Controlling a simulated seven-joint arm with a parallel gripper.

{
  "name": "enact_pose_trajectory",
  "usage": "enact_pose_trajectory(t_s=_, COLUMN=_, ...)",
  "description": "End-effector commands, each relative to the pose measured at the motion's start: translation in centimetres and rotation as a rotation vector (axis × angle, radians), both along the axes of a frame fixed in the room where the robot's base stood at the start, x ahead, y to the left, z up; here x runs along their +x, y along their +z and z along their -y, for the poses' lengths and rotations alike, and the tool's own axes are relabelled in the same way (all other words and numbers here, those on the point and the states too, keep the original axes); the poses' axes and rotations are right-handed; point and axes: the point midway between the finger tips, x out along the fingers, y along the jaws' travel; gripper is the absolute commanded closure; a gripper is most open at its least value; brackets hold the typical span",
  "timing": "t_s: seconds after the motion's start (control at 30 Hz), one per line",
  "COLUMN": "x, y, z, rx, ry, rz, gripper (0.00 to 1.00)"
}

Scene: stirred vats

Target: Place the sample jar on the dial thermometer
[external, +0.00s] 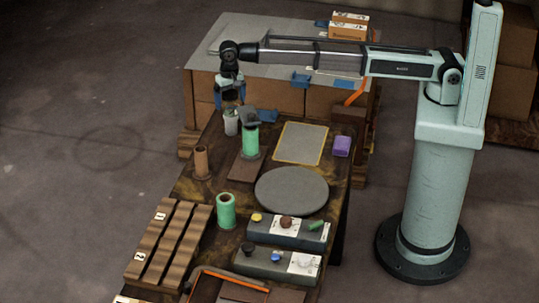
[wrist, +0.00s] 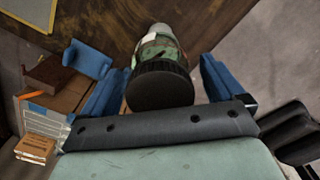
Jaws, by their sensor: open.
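A jar with a dark ribbed lid and a green, red and white label (wrist: 160,75) is between the blue fingers of my gripper in the wrist view. I take it to be the sample jar. My gripper (wrist: 155,90) is open, with gaps showing beside the lid. In the external view my gripper (external: 230,98) points down at the table's far left end, just above a small pale container (external: 231,122), which may be this jar. I cannot pick out the dial thermometer with certainty; a flat round grey disc (external: 291,191) lies mid-table.
A green cylinder with a dark top (external: 251,138) stands close right of my gripper. A brown cylinder (external: 201,163), a green spool (external: 226,210), a wooden ribbed rack (external: 168,243), knobbed grey boxes (external: 287,232) and a purple block (external: 342,146) share the table. A yellow-edged grey mat (external: 301,143) looks clear.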

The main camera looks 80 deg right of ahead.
Motion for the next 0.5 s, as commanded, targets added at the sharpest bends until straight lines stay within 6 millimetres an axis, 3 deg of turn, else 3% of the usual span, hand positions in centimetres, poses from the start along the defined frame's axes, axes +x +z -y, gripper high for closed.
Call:
enact_pose_trajectory(t_s=0.3, x=0.1, y=6.0, z=0.0, rx=0.001, ry=0.000, rz=0.002, gripper=0.05)
enact_pose_trajectory(t_s=0.5, x=0.1, y=8.6, z=0.0, rx=0.001, ry=0.000, rz=0.001, gripper=0.05)
